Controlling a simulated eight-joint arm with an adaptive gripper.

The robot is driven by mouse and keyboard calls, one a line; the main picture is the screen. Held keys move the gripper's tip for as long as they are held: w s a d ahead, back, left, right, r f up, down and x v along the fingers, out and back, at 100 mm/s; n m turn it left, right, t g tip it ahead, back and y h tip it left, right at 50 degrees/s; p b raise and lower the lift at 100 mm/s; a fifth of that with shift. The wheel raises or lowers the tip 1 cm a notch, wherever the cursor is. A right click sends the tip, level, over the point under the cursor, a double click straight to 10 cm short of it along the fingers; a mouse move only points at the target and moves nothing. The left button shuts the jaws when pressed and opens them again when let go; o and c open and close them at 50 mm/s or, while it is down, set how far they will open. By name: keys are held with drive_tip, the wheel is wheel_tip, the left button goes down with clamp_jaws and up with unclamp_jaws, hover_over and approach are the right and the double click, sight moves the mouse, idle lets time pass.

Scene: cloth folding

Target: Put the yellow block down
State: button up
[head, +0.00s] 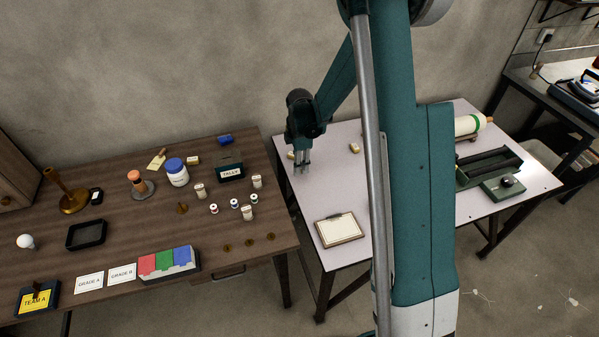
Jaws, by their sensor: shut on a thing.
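My gripper (302,169) points down over the left part of the pale table (345,190), near its far left edge. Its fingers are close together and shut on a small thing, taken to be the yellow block. The block cannot be clearly made out between the fingers at this size. I cannot tell whether it touches the table. A small tan-yellow piece (291,155) shows just left of the gripper, partly beside it. Another tan-yellow block (354,147) lies on the pale table to the right of the gripper.
A clipboard (339,229) lies at the pale table's front. My arm hides the table's middle. A green tray-like device (488,166) and a white roll (468,125) are at right. The brown table (130,225) at left holds spools, jars, cards and a black tray (86,235).

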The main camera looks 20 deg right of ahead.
drive_tip(key=shift+f+b, duration=0.3)
drive_tip(key=shift+f, duration=1.45)
drive_tip(key=shift+f, duration=0.15)
drive_tip(key=o, duration=0.7)
drive_tip(key=shift+o, duration=0.2)
wheel_tip(320, 180, up, 12)
drive_tip(key=shift+r+p, duration=0.15)
drive_tip(key=shift+p, duration=0.85)
drive_tip(key=shift+r, duration=0.15)
